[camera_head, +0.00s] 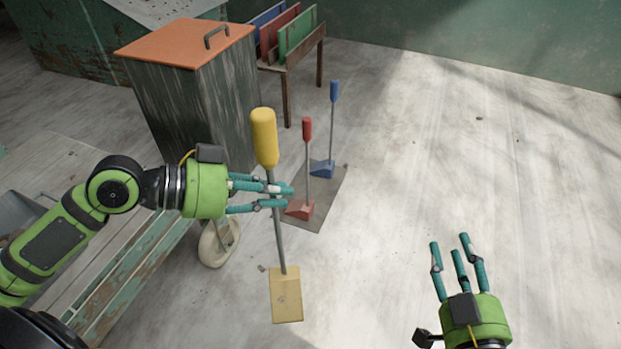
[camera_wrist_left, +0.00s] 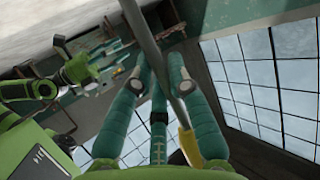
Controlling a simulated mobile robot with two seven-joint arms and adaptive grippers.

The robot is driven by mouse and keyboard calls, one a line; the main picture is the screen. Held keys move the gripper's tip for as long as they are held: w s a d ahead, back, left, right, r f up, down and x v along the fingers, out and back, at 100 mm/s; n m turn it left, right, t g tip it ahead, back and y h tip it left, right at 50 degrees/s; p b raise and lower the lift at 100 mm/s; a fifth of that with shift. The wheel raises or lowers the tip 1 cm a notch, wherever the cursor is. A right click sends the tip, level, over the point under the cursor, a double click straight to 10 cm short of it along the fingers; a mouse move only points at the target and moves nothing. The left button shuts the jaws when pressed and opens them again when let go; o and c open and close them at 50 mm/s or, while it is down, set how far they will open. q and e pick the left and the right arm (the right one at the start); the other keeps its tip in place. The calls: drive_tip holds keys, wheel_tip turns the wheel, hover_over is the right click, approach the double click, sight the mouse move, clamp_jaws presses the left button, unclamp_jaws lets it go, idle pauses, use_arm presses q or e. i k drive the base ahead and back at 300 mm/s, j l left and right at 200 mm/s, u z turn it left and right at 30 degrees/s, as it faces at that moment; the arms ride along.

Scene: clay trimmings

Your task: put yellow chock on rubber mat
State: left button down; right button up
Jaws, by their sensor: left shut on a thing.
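The yellow chock (camera_head: 286,297) has a flat yellow block at the bottom, a grey rod and a thick yellow handle (camera_head: 264,138) on top. My left gripper (camera_head: 272,190) is shut on its rod just below the handle. The rod also shows between the fingers in the left wrist view (camera_wrist_left: 143,32). The dark rubber mat (camera_head: 325,188) lies on the floor behind the gripper, partly hidden. A red chock (camera_head: 299,208) and a blue chock (camera_head: 322,168) stand on it. The yellow block is in front of the mat, apart from it. My right gripper (camera_head: 457,258) is open and empty.
A grey bin with an orange lid (camera_head: 185,44) stands behind my left arm. A wooden rack (camera_head: 290,45) with blue, red and green panels is beside it. A wooden bench (camera_head: 120,250) is at the left. The floor (camera_head: 450,140) to the right is clear.

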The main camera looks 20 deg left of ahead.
sight(312, 191)
drive_tip(key=i+j+u, duration=0.1)
drive_tip(key=i+u, duration=0.15)
drive_tip(key=i, duration=0.3)
drive_tip(key=i+u, duration=0.3)
drive_tip(key=i, duration=0.3)
drive_tip(key=i+j, duration=0.15)
drive_tip(key=i, duration=0.15)
drive_tip(key=i+j, duration=0.15)
drive_tip(key=i, duration=0.15)
drive_tip(key=z, duration=0.05)
